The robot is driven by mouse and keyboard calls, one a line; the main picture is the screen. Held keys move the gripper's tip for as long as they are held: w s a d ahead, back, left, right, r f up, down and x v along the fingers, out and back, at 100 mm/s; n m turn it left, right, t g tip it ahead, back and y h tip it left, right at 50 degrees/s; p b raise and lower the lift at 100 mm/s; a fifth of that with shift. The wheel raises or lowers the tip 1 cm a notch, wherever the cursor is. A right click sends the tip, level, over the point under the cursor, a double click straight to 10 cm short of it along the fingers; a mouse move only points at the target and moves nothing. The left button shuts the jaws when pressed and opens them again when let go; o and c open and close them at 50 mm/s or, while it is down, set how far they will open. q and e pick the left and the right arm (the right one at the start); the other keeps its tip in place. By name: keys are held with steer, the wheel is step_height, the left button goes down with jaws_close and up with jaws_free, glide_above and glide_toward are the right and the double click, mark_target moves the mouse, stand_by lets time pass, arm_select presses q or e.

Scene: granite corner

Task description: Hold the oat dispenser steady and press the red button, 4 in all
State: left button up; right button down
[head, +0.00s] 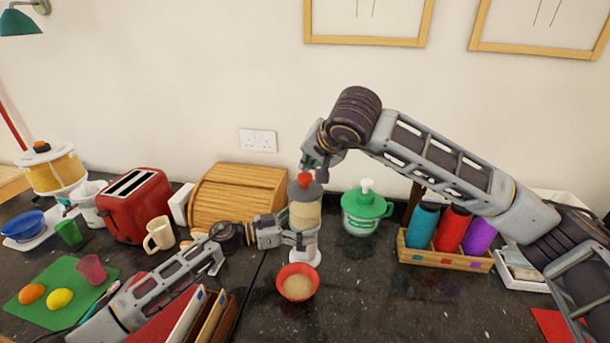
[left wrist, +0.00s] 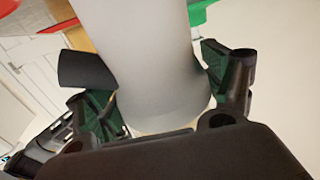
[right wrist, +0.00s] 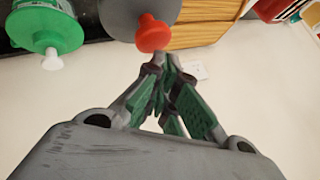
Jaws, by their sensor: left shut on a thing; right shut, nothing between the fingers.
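The oat dispenser (head: 304,216) stands upright on the dark counter, with a clear body of oats, a grey lid and a red button (head: 305,179) on top. My left gripper (head: 303,241) is shut on its lower grey part, which fills the left wrist view (left wrist: 160,70) between the fingers. My right gripper (head: 309,165) is shut and empty, close above the red button. In the right wrist view the red button (right wrist: 153,34) lies just beyond the closed fingertips (right wrist: 165,65); contact cannot be told. A red bowl (head: 297,283) with oats in it sits in front of the dispenser.
A green-lidded jar (head: 366,208) stands right of the dispenser, and a wooden bread box (head: 238,194) stands behind left. A crate (head: 445,259) of coloured bottles is at the right. A red toaster (head: 135,204) and cream mug (head: 160,234) are at the left.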

mark_target(309, 174)
steer(key=shift+r, duration=0.3)
steer(key=shift+r, duration=2.5)
stand_by(0.6)
step_height(309, 174, up, 4)
steer(key=shift+f, duration=0.1)
steer(key=shift+f, duration=0.2)
stand_by(0.4)
steer(key=shift+f, duration=4.2)
steer(key=shift+f, duration=0.5)
